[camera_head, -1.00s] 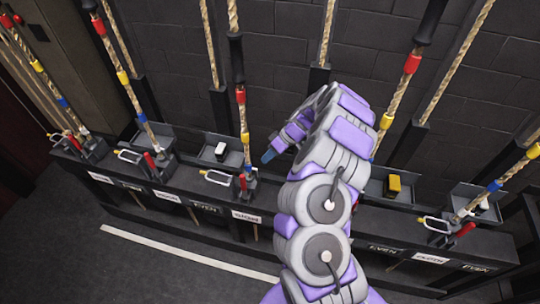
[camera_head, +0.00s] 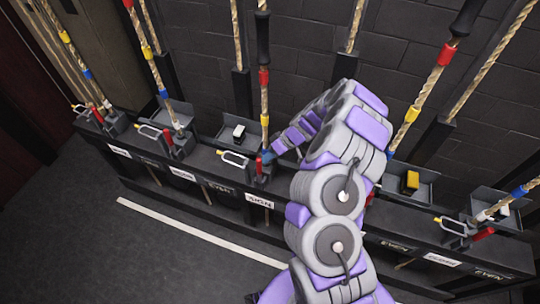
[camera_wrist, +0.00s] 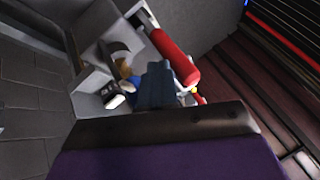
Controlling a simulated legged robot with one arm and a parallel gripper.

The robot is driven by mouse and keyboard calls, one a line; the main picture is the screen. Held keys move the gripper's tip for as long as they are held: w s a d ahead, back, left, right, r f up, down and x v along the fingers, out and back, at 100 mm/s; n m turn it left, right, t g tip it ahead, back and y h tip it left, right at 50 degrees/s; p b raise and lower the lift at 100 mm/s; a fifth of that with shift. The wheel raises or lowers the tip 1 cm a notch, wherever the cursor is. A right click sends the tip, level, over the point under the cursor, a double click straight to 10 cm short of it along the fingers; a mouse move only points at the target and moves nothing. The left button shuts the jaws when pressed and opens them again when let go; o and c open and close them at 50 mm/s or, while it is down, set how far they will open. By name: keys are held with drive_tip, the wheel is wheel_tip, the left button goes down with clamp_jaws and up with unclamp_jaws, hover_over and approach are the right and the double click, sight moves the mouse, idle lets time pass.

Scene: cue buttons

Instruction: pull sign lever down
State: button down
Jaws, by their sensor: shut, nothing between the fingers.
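A red-handled lever (camera_head: 259,165) stands on the rail in front of a rope with a red band. A white label (camera_head: 259,201) sits on the rail's front face below it; its word is too small to read surely. My gripper (camera_head: 270,155) is shut and empty, its tip just right of this lever and close to the rope. In the wrist view my shut fingers (camera_wrist: 155,88) are beside the lever's red handle (camera_wrist: 174,57), which slants across the picture. I cannot tell whether they touch it. My arm hides part of the rail to the right.
Several similar rope stations line the black rail (camera_head: 330,220), with red levers and metal loops. A tray with a white block (camera_head: 239,132) is left of the gripper; a yellow block (camera_head: 412,180) sits in another tray at right. A brick wall (camera_head: 400,50) stands behind. The floor (camera_head: 120,250) is clear.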

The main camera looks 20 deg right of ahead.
idle(0.3)
drive_tip(key=shift+s+a+r+b, duration=0.1)
drive_tip(key=shift+s+a+b, duration=0.1)
drive_tip(key=shift+s+b, duration=0.15)
drive_tip(key=shift+h, duration=0.3)
